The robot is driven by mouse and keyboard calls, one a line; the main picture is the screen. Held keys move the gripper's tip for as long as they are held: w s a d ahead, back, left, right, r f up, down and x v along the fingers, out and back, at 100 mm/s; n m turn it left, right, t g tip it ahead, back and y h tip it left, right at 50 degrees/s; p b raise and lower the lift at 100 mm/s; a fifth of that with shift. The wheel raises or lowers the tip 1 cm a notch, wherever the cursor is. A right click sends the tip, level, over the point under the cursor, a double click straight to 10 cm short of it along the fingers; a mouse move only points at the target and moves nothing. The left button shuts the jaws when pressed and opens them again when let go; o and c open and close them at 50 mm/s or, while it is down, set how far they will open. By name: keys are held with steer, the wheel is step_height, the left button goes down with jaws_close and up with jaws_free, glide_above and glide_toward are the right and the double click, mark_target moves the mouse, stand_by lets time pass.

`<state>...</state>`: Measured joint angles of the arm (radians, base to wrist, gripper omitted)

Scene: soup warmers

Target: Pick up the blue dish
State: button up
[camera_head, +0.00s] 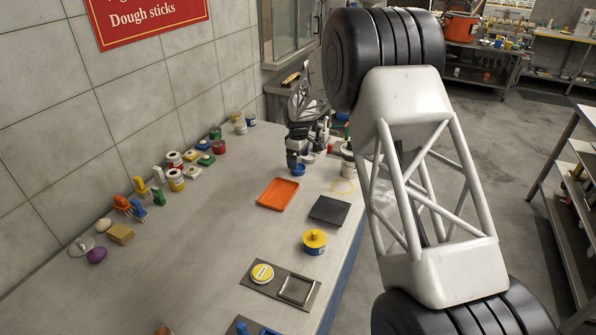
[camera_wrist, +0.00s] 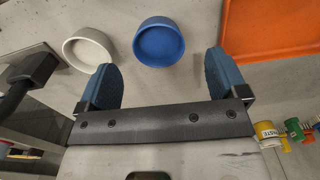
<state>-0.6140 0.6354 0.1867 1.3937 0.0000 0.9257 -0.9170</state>
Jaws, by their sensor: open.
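The blue dish (camera_wrist: 160,44) is a small round bowl standing upright on the counter, near the top middle of the wrist view. My gripper (camera_wrist: 160,72) is open, with one blue-padded finger on each side. The dish lies just beyond and between the fingertips in that picture, with visible gaps and no clear contact. In the head view the dish (camera_head: 298,170) shows as a small blue round shape under my gripper (camera_head: 296,160), partly hidden by it.
A white bowl (camera_wrist: 88,48) stands just left of the dish. An orange tray (camera_head: 278,194) lies close by, also at the wrist view's top right. A dark square plate (camera_head: 329,210) and a yellow-topped blue pot (camera_head: 315,241) stand nearer. The counter's left middle (camera_head: 190,240) is clear.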

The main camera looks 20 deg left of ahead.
steer(key=shift+w+a+f, duration=0.1)
steer(key=shift+f, duration=2.3)
steer(key=c, duration=1)
